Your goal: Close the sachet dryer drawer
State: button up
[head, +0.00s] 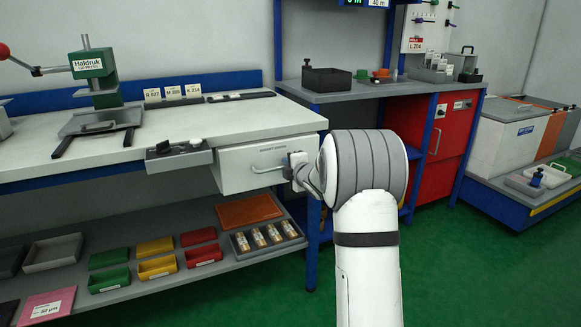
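The sachet dryer drawer (240,172) is a white box front with a small dark label, under the front edge of the workbench. A grey bar handle (268,169) runs across its front. The drawer's inside is not visible, and I cannot tell how far it stands out. My gripper (291,172) is at the right end of the handle, close to the drawer front. My wrist partly hides it, so I cannot tell whether its fingers are open or shut, or whether they touch the handle.
The lower shelf (150,299) carries coloured bins and a tray of vials (267,238). A blue bench leg (312,245) stands right of the drawer. Green floor (470,260) is clear at right.

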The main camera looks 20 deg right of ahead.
jog(key=shift+w+r, duration=0.1)
jog(key=shift+r, duration=0.1)
jog(key=shift+s, duration=0.45)
jog(key=p+v, duration=0.1)
jog(key=v, duration=0.6)
jog(key=shift+p, duration=0.3)
jog(key=shift+f, duration=0.1)
